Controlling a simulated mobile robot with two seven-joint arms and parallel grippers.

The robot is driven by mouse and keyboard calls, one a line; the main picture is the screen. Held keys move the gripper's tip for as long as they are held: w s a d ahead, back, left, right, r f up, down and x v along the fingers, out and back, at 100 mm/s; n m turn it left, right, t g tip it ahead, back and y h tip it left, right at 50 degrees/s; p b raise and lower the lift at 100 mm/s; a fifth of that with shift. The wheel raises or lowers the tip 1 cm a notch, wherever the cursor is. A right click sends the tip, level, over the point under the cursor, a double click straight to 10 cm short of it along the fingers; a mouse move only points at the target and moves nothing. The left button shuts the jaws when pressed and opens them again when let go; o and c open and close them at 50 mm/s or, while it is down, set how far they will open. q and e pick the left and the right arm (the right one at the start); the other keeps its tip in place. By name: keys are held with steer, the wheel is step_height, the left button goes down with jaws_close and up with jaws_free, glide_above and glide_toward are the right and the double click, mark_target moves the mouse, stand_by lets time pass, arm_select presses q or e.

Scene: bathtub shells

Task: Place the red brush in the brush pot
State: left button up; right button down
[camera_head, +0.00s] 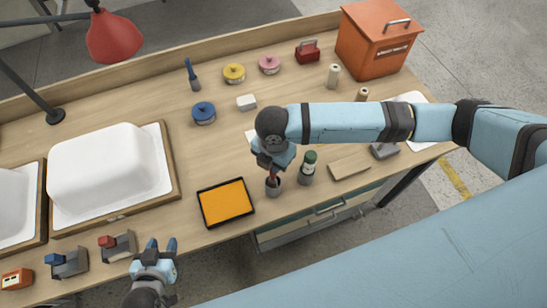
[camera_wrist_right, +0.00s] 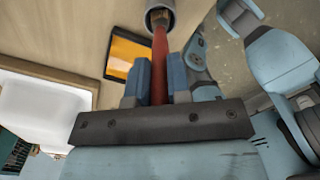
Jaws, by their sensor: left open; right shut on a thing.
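The red brush (camera_wrist_right: 159,62) is held between the blue fingers of my right gripper (camera_wrist_right: 158,80). In the right wrist view its brass-coloured end points into the mouth of the grey brush pot (camera_wrist_right: 173,6); how deep it goes is hard to tell. In the head view the gripper (camera_head: 272,164) is directly above the pot (camera_head: 273,190), near the table's front edge, and a bit of red shows at the pot's mouth. My left gripper (camera_head: 160,247) is open and empty near the front edge at the lower left.
A green-topped bottle-like item (camera_head: 307,168) stands just right of the pot. An orange tray (camera_head: 226,203) lies to its left. A white tub shell (camera_head: 105,165) fills the left. Coloured round tins (camera_head: 204,112), a blue brush (camera_head: 192,76) and an orange box (camera_head: 375,42) are further back.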

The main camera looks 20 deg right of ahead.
arm_select(q)
step_height(320, 180, down, 2)
steer(key=shift+s+b, duration=0.15)
steer(key=shift+b, duration=0.35)
arm_select(e)
steer(key=shift+f, duration=0.95)
arm_select(q)
steer(key=shift+d+f, duration=0.15)
steer(key=shift+f, duration=0.05)
steer(key=shift+r, duration=0.1)
arm_select(e)
steer(key=c, duration=1)
jaws_free()
steer(key=shift+p, duration=0.5)
arm_select(q)
steer(key=shift+r, duration=0.5)
